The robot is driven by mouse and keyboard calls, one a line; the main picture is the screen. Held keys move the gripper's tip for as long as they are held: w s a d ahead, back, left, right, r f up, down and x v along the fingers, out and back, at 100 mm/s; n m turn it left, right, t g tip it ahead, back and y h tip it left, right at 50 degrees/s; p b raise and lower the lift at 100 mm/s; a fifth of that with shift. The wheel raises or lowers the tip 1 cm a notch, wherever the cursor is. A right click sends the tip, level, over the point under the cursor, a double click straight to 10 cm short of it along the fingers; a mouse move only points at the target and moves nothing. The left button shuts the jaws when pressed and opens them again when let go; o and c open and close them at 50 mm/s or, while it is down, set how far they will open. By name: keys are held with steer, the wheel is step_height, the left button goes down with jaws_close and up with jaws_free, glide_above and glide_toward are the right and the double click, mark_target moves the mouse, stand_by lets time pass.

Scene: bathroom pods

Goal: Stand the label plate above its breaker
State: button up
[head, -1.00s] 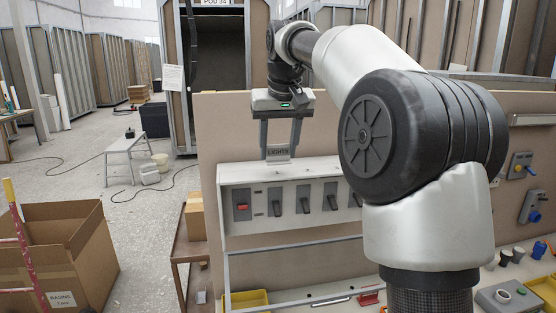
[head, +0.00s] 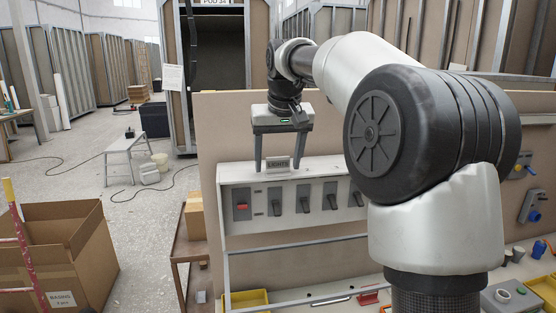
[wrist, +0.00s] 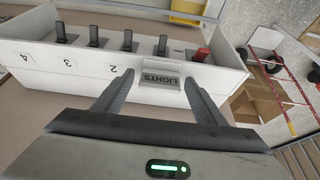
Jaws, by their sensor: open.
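The grey label plate (head: 278,166), reading LIGHTS, stands on the top ledge of the white breaker box (head: 232,172), above the dark breaker (head: 275,200) just right of the red-switch one (head: 242,205). In the wrist view the label plate (wrist: 160,79) appears upside down, beside the printed 2, with a breaker (wrist: 163,45) behind it. My gripper (head: 278,167) is open, with one finger on each side of the plate. In the wrist view a gap shows between the plate and each finger of my gripper (wrist: 153,84). The plate looks upright, leaning slightly if at all.
More dark breakers (head: 330,195) run along the box to the right, partly behind my arm. A brown panel (head: 225,125) rises behind the box. Yellow bins (head: 250,299) and small parts lie on the bench below. An open cardboard box (head: 85,270) stands on the floor at left.

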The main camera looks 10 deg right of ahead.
steer(key=shift+s+r, duration=0.1)
steer(key=shift+r, duration=0.5)
steer(key=v, duration=1.1)
steer(key=s+a+f, duration=0.2)
steer(key=s, duration=0.6)
steer(key=s+d+f+t, duration=0.1)
steer(key=s+d+f, duration=0.1)
steer(key=s+f, duration=1.8)
steer(key=shift+s+f, duration=0.15)
steer(key=shift+s, duration=0.6)
